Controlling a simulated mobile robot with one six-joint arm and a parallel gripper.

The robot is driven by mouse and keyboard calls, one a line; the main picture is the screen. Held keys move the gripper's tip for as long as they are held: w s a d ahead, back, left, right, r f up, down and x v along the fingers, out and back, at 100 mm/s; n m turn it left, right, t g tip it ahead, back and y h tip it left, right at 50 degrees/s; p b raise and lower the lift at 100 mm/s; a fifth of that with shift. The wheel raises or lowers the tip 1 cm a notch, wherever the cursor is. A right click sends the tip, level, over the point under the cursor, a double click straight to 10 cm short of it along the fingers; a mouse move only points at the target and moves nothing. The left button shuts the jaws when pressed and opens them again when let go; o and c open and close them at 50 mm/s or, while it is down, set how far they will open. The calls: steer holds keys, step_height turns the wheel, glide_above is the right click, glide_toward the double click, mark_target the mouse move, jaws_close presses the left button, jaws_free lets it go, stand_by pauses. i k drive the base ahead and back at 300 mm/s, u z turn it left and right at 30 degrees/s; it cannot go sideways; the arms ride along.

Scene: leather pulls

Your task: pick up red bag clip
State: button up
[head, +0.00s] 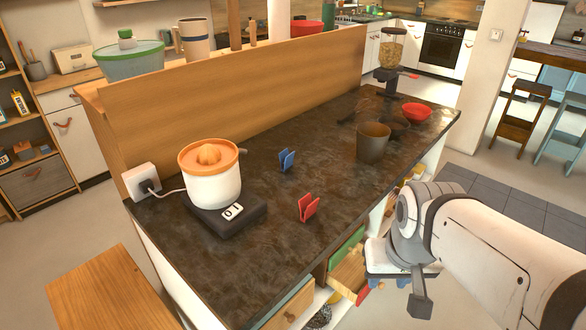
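The red bag clip (308,208) stands on the dark countertop (250,262), near its front edge, with its two flaps spread in a V. Nothing touches it. My gripper (402,285) is at the lower right, in front of the counter and apart from the clip. Its fingers are partly hidden and small, so I cannot tell whether it is open or shut. I see nothing held in it.
A blue clip (287,160) stands behind the red one. A brown cup (373,143) and red bowl (417,113) stand right. Open drawers (347,275) jut out below the counter.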

mark_target(305, 200)
steer(key=u, duration=1.35)
steer(key=k, duration=0.1)
steer(key=u, duration=2.7)
steer(key=k, duration=2.4)
steer(key=z, duration=1.2)
steer(key=i, duration=1)
steer(key=z, duration=0.05)
